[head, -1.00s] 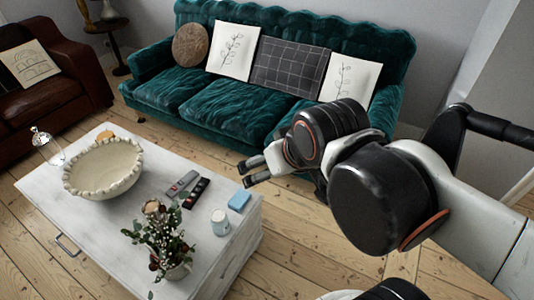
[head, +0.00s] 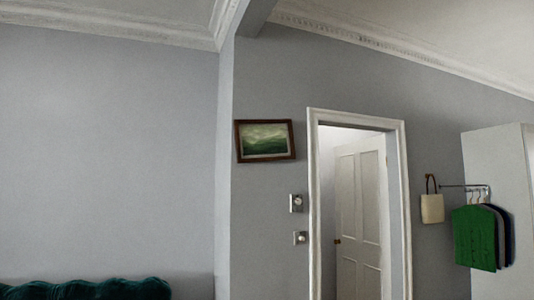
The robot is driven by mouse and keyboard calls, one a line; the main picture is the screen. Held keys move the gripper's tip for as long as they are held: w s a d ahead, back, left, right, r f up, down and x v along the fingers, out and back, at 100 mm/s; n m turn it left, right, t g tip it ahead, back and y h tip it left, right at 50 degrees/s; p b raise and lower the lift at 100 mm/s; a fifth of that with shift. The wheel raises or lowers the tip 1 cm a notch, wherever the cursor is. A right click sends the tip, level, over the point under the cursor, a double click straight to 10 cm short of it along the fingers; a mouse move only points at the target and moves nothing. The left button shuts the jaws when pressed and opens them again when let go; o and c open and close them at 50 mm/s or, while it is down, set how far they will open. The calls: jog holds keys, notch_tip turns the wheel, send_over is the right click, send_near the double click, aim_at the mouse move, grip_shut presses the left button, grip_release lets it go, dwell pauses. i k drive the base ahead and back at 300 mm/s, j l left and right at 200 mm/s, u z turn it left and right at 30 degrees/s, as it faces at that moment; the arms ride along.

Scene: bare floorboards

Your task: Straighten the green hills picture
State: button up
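My gripper is not in view now, and nothing touches the picture.
Below the picture are two small wall fittings (head: 296,203). A white-framed doorway (head: 314,205) holds a pale panelled door (head: 360,215) standing ajar. The green sofa's top (head: 90,289) shows lower left.

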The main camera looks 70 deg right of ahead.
aim_at(256, 140)
jog(key=z, duration=2.35)
jog(key=i+j, duration=0.1)
jog(key=i, duration=0.25)
